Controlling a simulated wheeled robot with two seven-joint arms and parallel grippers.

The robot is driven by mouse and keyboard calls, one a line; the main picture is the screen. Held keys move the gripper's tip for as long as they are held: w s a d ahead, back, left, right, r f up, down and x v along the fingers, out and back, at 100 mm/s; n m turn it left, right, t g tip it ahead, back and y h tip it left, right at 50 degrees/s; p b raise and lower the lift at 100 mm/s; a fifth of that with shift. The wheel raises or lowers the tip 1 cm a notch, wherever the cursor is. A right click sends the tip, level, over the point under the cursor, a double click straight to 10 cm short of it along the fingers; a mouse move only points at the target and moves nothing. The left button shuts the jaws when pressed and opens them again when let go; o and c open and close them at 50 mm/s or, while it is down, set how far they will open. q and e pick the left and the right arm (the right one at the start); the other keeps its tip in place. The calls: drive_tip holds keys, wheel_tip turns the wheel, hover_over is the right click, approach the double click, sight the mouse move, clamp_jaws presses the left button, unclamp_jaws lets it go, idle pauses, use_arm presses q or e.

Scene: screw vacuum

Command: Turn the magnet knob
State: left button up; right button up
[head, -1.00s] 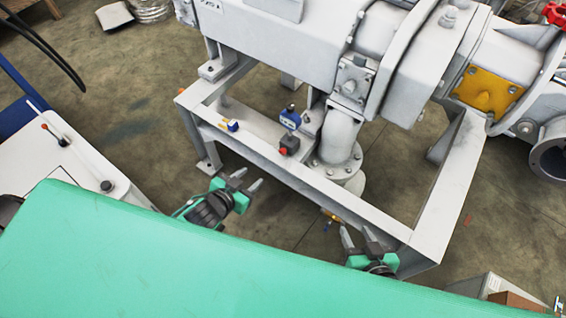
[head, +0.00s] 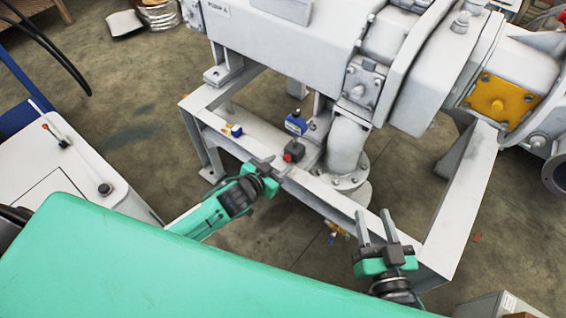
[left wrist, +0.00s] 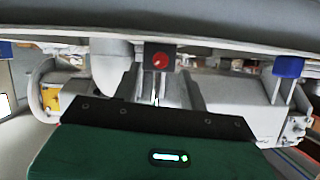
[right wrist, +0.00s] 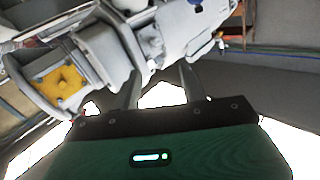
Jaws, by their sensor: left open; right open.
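The magnet knob (head: 288,158) is a small red knob on a dark block (head: 295,148), which sits on the near beam of the grey frame. In the left wrist view the red knob (left wrist: 160,60) faces the camera on the dark block, above and between my fingers. My left gripper (head: 273,166) is open and empty, just in front of and slightly left of the knob. Whether it touches the block cannot be told. It also shows in the left wrist view (left wrist: 161,85). My right gripper (head: 375,216) is open and empty at the frame's near right part, away from the knob.
A blue device (head: 296,122) stands behind the dark block. A small blue and yellow item (head: 234,130) lies on the beam to the left. The large grey machine (head: 285,40) and a flanged pipe (head: 347,150) are behind. A white cabinet (head: 60,175) stands at left.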

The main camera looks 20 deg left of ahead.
sight(287, 160)
use_arm(q)
drive_tip(key=shift+x, duration=1.7)
use_arm(e)
drive_tip(key=shift+w+d+r+t, duration=0.2)
drive_tip(key=shift+r+t, duration=0.15)
drive_tip(key=shift+r, duration=0.3)
drive_tip(key=shift+w+d+r+t, duration=0.15)
drive_tip(key=shift+w+r+t, duration=0.1)
drive_tip(key=shift+r+t, duration=0.25)
drive_tip(key=shift+w+d+r+t, duration=0.15)
drive_tip(key=shift+w+r+t, duration=0.1)
drive_tip(key=shift+r, duration=0.5)
use_arm(q)
drive_tip(key=shift+c, duration=0.4)
